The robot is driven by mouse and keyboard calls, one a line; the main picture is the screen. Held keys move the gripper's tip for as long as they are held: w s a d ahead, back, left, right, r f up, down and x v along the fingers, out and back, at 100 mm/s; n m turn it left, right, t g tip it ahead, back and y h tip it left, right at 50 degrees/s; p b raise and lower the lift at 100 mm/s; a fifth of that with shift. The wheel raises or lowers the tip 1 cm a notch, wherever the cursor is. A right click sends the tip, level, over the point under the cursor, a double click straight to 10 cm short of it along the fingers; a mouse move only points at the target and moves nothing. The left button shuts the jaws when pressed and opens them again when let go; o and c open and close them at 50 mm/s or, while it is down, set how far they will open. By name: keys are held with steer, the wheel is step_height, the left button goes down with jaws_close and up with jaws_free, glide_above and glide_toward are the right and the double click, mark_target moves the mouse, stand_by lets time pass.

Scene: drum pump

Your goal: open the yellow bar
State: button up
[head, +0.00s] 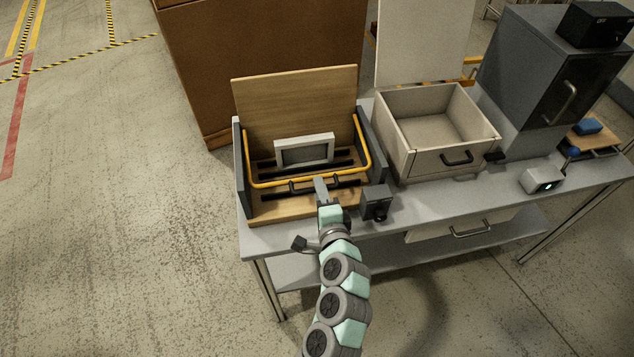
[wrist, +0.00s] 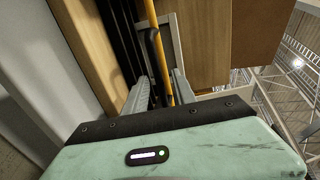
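The yellow bar (head: 275,185) is a U-shaped rail across the front of a wooden fixture, its two arms rising at the sides. A black handle (head: 299,185) is fixed to its front stretch. My gripper (head: 320,183) is at the front stretch, by the right part of the handle. In the wrist view, the yellow bar (wrist: 158,45) and the black handle (wrist: 154,42) run into the gap between the two grey fingers (wrist: 160,88). The fingers are apart, with space around the bar. Contact with the handle cannot be told.
The fixture has a grey frame (head: 304,150) inside and an upright wooden back panel (head: 295,100). A dark box (head: 376,203) stands close right of my gripper. An open drawer box (head: 430,130) and a grey cabinet (head: 530,85) stand farther right on the grey table (head: 400,222).

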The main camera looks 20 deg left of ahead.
steer(key=shift+x, duration=2.15)
steer(key=shift+d, duration=0.1)
jaws_close()
steer(key=shift+f, duration=0.1)
